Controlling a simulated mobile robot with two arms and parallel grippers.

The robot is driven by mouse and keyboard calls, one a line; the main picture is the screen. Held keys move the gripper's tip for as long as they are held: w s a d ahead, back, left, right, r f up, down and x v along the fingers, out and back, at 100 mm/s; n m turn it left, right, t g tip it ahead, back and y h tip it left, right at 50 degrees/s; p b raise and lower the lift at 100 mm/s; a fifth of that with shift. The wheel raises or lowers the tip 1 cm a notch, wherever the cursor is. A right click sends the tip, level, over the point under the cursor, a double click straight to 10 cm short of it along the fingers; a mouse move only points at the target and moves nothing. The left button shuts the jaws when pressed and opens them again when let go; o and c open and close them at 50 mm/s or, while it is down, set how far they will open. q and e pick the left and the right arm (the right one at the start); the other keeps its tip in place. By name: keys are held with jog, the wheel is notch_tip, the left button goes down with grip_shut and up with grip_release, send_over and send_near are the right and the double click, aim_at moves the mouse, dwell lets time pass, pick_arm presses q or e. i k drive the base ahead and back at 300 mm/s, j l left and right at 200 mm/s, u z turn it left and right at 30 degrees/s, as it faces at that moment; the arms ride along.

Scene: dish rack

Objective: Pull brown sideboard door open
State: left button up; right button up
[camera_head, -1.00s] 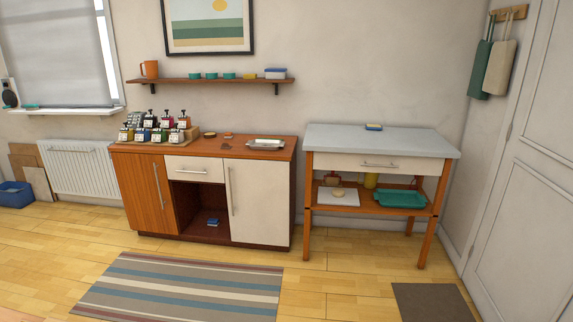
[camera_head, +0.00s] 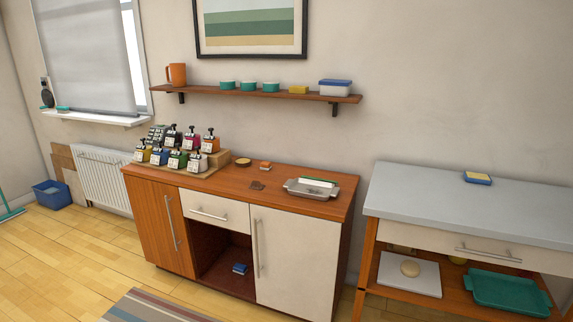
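The sideboard (camera_head: 315,204) stands against the back wall in the head view. Its brown door (camera_head: 155,222) is at the left end of the front and looks shut. A vertical metal bar handle (camera_head: 172,224) runs along the right side of that door. To its right are a white drawer (camera_head: 215,211), an open niche below it and a white door (camera_head: 290,262) with its own vertical handle. Neither of my grippers shows in the view.
Several pump bottles (camera_head: 175,158) and a metal tray (camera_head: 311,188) stand on the sideboard top. A grey-topped table (camera_head: 480,210) is close at the right. A striped rug (camera_head: 150,308) lies in front; the wooden floor (camera_head: 70,262) at the left is clear.

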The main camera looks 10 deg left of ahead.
aim_at(161, 224)
jog(key=i+j+u, duration=0.15)
jog(key=i+u, duration=0.25)
jog(key=i+j+u, duration=0.1)
jog(key=u, duration=0.3)
jog(key=i+l+u, duration=0.1)
jog(key=i+u, duration=0.3)
jog(key=i+l+u, duration=0.2)
jog(key=i+u, duration=0.2)
jog(key=i+j+u, duration=0.1)
jog(key=i+u, duration=0.25)
jog(key=i, duration=0.45)
